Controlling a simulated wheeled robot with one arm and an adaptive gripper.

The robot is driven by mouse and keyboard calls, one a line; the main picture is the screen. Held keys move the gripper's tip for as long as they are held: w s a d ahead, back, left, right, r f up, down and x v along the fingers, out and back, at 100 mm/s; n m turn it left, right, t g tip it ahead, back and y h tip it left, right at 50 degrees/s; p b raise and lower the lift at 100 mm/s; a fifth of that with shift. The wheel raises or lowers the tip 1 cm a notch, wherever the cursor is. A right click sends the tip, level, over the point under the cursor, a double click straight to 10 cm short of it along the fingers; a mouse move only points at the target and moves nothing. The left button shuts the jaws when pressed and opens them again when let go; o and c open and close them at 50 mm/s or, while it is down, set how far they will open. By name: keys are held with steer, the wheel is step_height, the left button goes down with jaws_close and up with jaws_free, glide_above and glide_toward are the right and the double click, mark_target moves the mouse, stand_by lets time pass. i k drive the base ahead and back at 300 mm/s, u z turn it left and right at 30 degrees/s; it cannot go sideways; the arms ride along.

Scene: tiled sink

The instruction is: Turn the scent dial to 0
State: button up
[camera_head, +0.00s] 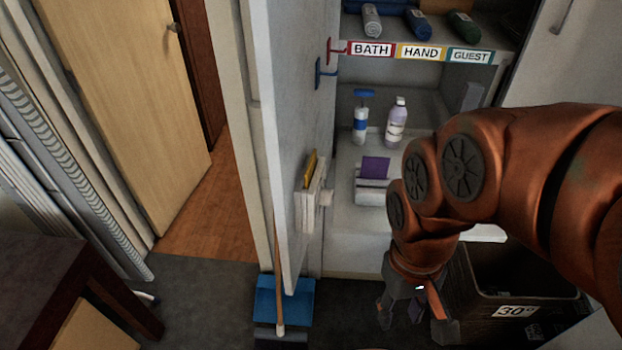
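No dial with readable marks shows in the head view.
An open cabinet holds rolled towels above labels reading BATH, HAND and GUEST. A dark bin (513,312) is beside my gripper. A blue dustpan (284,300) is on the floor.

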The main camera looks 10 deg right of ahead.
mark_target(325, 196)
steer(key=z, duration=1.9)
steer(key=k, duration=1.1)
steer(key=u, duration=1.4)
steer(key=i, duration=0.5)
